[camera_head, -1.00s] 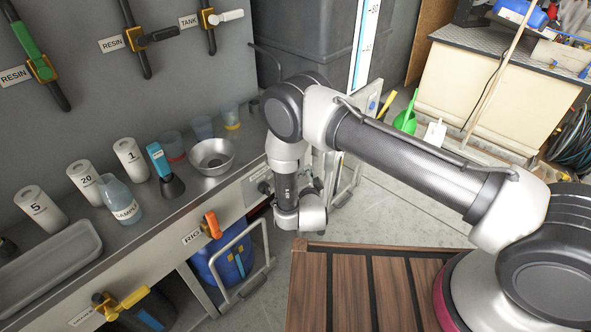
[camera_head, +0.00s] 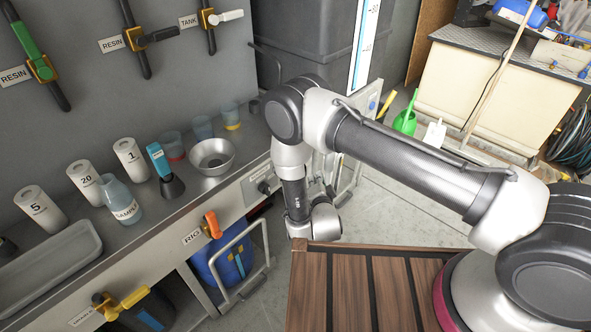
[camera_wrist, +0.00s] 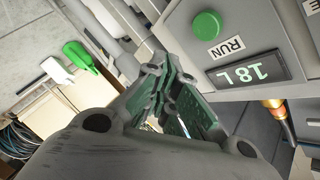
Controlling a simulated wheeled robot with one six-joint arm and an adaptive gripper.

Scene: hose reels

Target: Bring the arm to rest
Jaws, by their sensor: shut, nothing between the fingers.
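My arm is folded, with its elbow high and its forearm hanging down beside the bench (camera_head: 190,185) in the head view. The wrist end hangs just past the bench's front, above the wooden slatted deck's far left corner. My gripper (camera_wrist: 168,98) shows in the wrist view, with its grey-green fingers shut and nothing between them. The head view hides the fingers behind the wrist.
Cups, numbered white canisters (camera_head: 86,181), a labelled flask (camera_head: 119,200) and a metal bowl (camera_head: 211,157) stand on the bench. The slatted deck (camera_head: 345,290) lies below.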

